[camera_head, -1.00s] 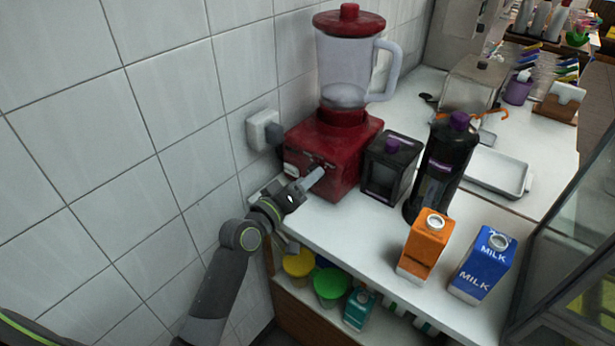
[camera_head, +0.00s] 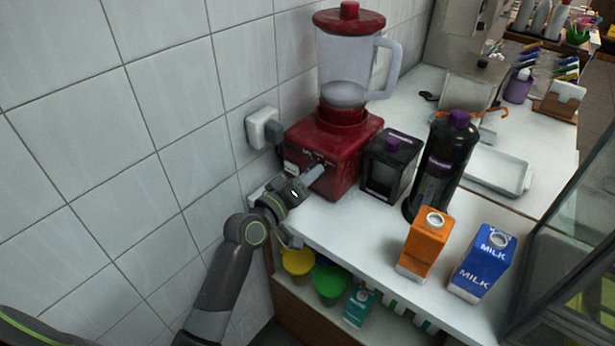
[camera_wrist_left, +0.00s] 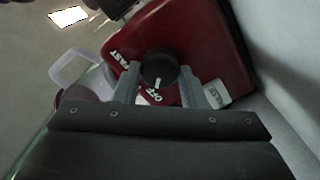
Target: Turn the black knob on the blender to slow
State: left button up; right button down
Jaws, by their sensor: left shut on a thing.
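The red blender (camera_head: 335,150) stands at the counter's left end by the wall, with a clear jug and red lid on top. In the left wrist view its black knob (camera_wrist_left: 158,67) is on the red base. The knob's white mark points toward the label OFF (camera_wrist_left: 158,95). The label FAST (camera_wrist_left: 121,58) is on the left; a white label on the right is hard to read. My left gripper (camera_head: 314,174) is at the blender's front, its fingers on either side of the knob and shut on it. The knob is hidden in the head view. My right gripper is not in view.
A wall socket with a plug (camera_head: 263,128) is left of the blender. A black container (camera_head: 389,166) and a tall dark bottle (camera_head: 440,165) stand close on its right. Orange (camera_head: 424,245) and blue (camera_head: 483,264) cartons are near the front edge. Cups sit on the shelf below.

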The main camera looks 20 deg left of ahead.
pick_arm(q)
jog(key=shift+f, duration=0.1)
jog(key=m+b, duration=0.3)
jog(key=m, duration=0.1)
jog(key=shift+m+b, duration=1.1)
jog(key=shift+m, duration=0.8)
jog(key=o, duration=1)
jog(key=shift+s, duration=0.1)
jog(key=v, duration=1.7)
jog(key=shift+s+b, duration=0.15)
jog(key=shift+b, duration=0.25)
